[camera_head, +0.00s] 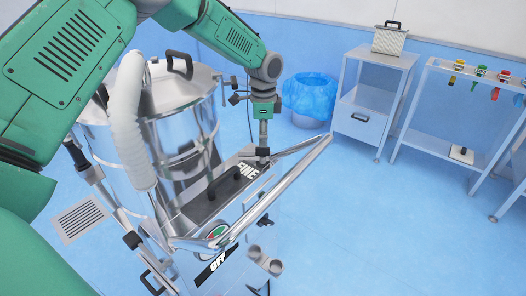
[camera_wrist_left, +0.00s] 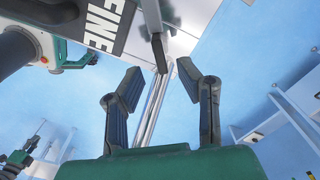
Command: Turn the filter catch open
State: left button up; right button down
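A steel machine with two tall cylinders (camera_head: 180,110) stands at the left of the head view. My left gripper (camera_head: 263,155) points down beside this label. In the left wrist view its fingers (camera_wrist_left: 160,82) are apart with nothing between them. A grey lever with a black end (camera_wrist_left: 158,48), perhaps the filter catch, lies just beyond the fingertips, apart from them.
A long steel bar (camera_head: 290,180) slants along the machine's front. A dark handle (camera_head: 223,180) stands on the plate. A blue-lined bin (camera_head: 310,94), a steel cabinet (camera_head: 362,118) and a rack (camera_head: 445,128) stand behind and right. The blue floor between is clear.

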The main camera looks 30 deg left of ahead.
aim_at(263, 150)
pick_arm(q)
notch_tip(263, 150, down, 5)
jog(key=shift+a+f, duration=0.1)
jog(key=shift+a, duration=0.05)
grip_shut()
